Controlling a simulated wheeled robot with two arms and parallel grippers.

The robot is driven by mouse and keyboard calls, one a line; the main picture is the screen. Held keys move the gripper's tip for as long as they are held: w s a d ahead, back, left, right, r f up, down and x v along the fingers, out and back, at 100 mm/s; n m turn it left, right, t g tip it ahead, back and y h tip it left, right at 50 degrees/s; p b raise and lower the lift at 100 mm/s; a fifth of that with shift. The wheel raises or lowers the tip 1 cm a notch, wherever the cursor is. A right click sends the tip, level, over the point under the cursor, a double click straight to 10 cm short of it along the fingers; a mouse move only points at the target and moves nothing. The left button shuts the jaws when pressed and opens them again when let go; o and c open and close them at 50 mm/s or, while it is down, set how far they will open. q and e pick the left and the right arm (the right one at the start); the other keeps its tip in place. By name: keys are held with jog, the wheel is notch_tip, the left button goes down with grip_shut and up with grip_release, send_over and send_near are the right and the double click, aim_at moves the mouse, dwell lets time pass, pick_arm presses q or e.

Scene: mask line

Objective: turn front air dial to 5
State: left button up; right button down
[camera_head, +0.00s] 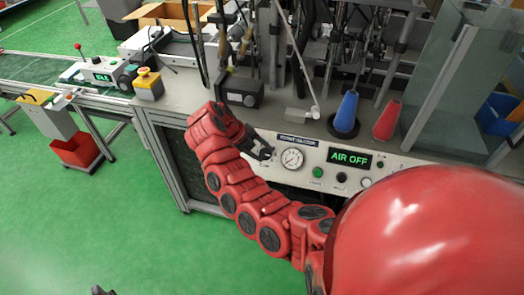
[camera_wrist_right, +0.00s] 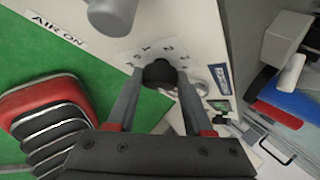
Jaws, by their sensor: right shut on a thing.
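My right gripper (camera_head: 266,152) reaches the front panel of the machine, left of a round white gauge (camera_head: 292,159). In the right wrist view, the gripper (camera_wrist_right: 159,82) is shut on a dark round knob, the front air dial (camera_wrist_right: 160,71), with one finger on each side. A white plate with printed numbers (camera_wrist_right: 152,50) surrounds the dial; its pointer setting cannot be read. In the head view the gripper mostly hides the dial. A dark tip at the bottom left edge seems to be my left gripper (camera_head: 103,290); its jaws cannot be made out.
A display reading AIR OFF (camera_head: 349,158) and a green button (camera_head: 318,172) are on the panel. An AIR ON label (camera_wrist_right: 57,30) lies near a grey cylinder (camera_wrist_right: 112,14). Blue (camera_head: 346,112) and red (camera_head: 387,120) cones stand above the panel.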

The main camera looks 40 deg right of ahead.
jog(key=shift+f, duration=0.1)
jog(key=shift+c, duration=1.5)
grip_release()
jog(key=p+v, duration=1.2)
jog(key=v, duration=0.5)
jog(key=shift+a, duration=0.2)
